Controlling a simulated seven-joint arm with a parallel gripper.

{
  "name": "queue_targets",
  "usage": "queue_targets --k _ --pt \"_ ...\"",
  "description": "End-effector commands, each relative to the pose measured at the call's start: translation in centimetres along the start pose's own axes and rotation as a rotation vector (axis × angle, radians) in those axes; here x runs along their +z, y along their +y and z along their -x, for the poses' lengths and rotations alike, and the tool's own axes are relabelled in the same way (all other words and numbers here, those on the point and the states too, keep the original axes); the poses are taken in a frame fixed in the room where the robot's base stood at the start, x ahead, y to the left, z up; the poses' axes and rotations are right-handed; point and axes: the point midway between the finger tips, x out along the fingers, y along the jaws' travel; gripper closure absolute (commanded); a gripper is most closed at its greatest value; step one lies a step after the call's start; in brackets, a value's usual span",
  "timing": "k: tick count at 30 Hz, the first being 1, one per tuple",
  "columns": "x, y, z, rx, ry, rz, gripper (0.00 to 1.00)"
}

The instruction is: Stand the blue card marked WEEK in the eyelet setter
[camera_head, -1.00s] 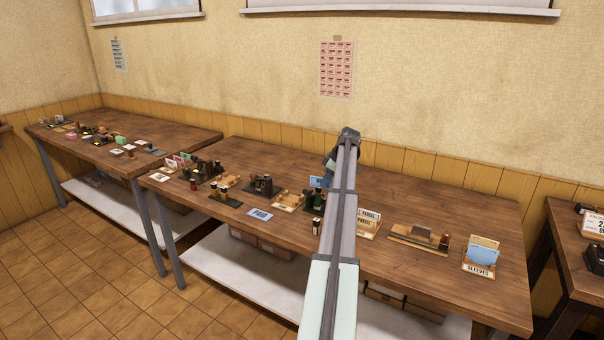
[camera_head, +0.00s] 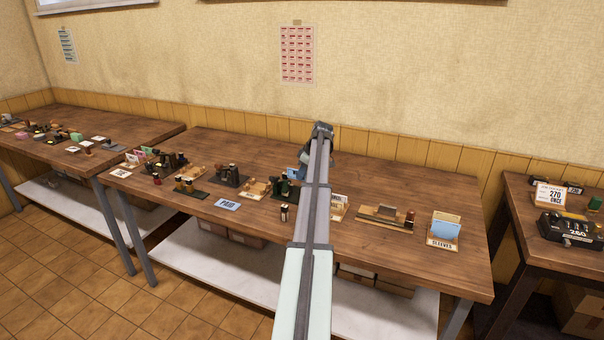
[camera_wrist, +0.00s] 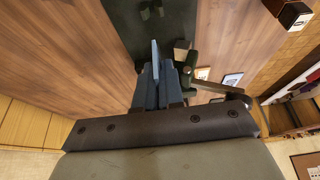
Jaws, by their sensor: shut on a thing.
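A thin blue card (camera_wrist: 155,54) stands edge-on between the fingertips of my gripper (camera_wrist: 154,82) in the wrist view; its lettering cannot be read. My gripper is shut on it. A dark green press (camera_head: 287,189), perhaps the eyelet setter, stands on the table just left of my arm in the head view. Its green base (camera_wrist: 170,22) seems to be the one beyond the card in the wrist view, with a green lever part to the right of the fingers. I cannot tell whether the card touches the press. My arm hides much of this spot in the head view.
A blue card marked PAID (camera_head: 228,204) lies flat near the table's front edge. A black press (camera_head: 230,175), a wooden holder (camera_head: 256,188) and a small dark stamp (camera_head: 284,212) stand nearby. Right of my arm are a card rack (camera_head: 338,207) and a SLEEVES holder (camera_head: 443,231).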

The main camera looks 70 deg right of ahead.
Motion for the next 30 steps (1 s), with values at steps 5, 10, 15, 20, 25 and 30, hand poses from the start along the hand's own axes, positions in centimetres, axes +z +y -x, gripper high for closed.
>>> queue_targets --k 5,10,15,20,25,30 --pt "0.3 0.0 -0.8 0.0 0.0 0.0 1.0" --pt "0.7 0.0 -1.8 -0.001 0.0 0.0 1.0" --pt "1.1 0.0 -2.8 -0.001 0.0 0.0 1.0" --pt "1.5 0.0 -3.7 0.0 0.0 0.0 1.0" --pt "1.9 0.0 -4.6 -0.001 0.0 0.0 1.0" --pt "2.1 0.0 -5.1 0.0 0.0 0.0 1.0"
